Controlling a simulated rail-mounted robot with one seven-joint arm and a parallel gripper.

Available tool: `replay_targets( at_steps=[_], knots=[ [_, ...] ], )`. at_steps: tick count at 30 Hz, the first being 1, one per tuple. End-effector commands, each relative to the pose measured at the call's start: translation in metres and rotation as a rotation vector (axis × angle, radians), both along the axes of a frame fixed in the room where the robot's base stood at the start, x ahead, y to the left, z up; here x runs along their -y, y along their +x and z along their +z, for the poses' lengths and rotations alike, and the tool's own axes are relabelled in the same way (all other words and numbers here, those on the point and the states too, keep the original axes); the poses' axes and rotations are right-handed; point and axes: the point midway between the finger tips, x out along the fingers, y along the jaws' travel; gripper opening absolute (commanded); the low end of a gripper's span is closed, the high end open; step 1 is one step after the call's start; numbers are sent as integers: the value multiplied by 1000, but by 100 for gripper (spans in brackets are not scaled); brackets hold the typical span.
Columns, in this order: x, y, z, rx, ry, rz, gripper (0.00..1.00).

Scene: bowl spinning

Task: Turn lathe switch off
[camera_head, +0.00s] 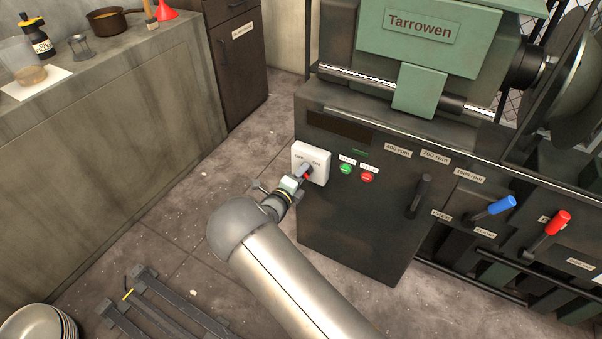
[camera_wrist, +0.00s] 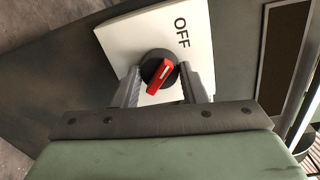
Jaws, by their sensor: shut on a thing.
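The lathe switch is a white plate (camera_head: 322,157) on the front of the dark lathe cabinet, with OFF and ON lettering on it in the head view. In the wrist view the plate (camera_wrist: 112,38) shows OFF at the upper right; ON is not visible there. The round black knob has a red handle (camera_wrist: 161,77) with a white mark, lying aslant from upper right to lower left. My gripper (camera_head: 301,173) is at the plate, and in the wrist view its two fingers (camera_wrist: 160,72) stand either side of the knob, shut on it.
A green button (camera_head: 346,168) and a red button (camera_head: 367,177) are close right of the switch. A black lever (camera_head: 419,196), blue lever (camera_head: 493,208) and red lever (camera_head: 547,233) stand farther right. A counter (camera_head: 110,135) is at left, with open floor between.

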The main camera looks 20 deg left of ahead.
Motion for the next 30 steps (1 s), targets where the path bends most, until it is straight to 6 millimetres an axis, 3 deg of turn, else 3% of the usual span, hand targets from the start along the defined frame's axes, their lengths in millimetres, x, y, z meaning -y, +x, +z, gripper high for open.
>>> replay_targets(
  at_steps=[14,15,17,26,30],
  knots=[
    [1,-1,-2,-6,-15,0,15],
    [1,-1,-2,-6,-15,0,46],
    [1,-1,-2,-5,-15,0,60],
    [0,-2,0,-4,-14,0,60],
    [-3,-14,1,-5,-13,3,60]
  ],
)
